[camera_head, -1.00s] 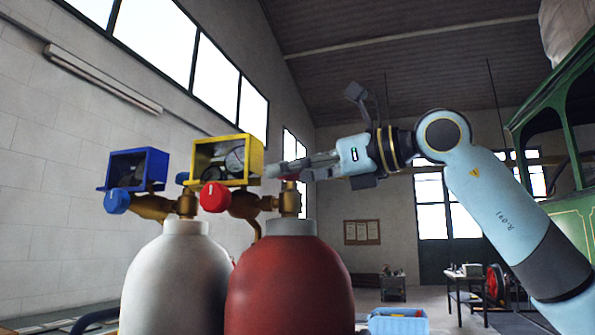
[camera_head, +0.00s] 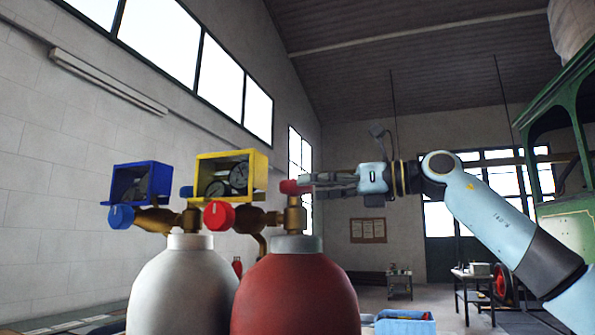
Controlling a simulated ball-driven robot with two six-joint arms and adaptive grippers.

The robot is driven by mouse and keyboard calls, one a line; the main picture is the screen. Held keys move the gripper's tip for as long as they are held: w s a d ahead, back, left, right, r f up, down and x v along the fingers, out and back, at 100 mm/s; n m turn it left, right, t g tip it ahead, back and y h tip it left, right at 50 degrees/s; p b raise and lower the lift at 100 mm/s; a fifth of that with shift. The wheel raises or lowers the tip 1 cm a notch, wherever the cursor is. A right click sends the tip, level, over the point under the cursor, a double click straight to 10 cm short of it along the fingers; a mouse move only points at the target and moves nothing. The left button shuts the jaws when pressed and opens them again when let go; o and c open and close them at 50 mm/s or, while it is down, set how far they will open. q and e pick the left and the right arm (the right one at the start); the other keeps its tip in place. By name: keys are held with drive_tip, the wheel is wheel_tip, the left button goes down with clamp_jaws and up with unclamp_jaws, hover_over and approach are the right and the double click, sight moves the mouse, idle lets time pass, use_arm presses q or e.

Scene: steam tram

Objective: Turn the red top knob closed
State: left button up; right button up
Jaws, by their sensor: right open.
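The red top knob (camera_head: 289,187) sits on the brass valve above the red cylinder (camera_head: 297,296). My right gripper (camera_head: 308,184) comes in level from the right at the knob's height. Its fingertips are at the knob's right side; I cannot tell whether they touch it. The gripper is open. A larger red knob (camera_head: 218,215) faces forward on the regulator, below the yellow gauge box (camera_head: 261,176). My left gripper is not in view.
A white cylinder (camera_head: 182,290) with a blue gauge box (camera_head: 139,182) and a blue knob (camera_head: 121,216) stands close on the left. A green tram (camera_head: 572,210) is at the right. A blue crate (camera_head: 405,325) is low behind the cylinders.

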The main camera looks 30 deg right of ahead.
sight(297, 195)
drive_tip(key=p+x, duration=0.1)
drive_tip(key=x, duration=0.3)
drive_tip(key=shift+a+p, duration=0.1)
drive_tip(key=shift+p, duration=0.25)
drive_tip(key=shift+c, duration=0.3)
drive_tip(key=c, duration=1.1)
drive_tip(key=shift+f+m+t+h, duration=0.1)
drive_tip(key=shift+m+t+h, duration=0.65)
drive_tip(key=shift+h, duration=0.25)
drive_tip(key=o, duration=1.2)
drive_tip(key=shift+c, duration=0.2)
drive_tip(key=shift+s, duration=0.1)
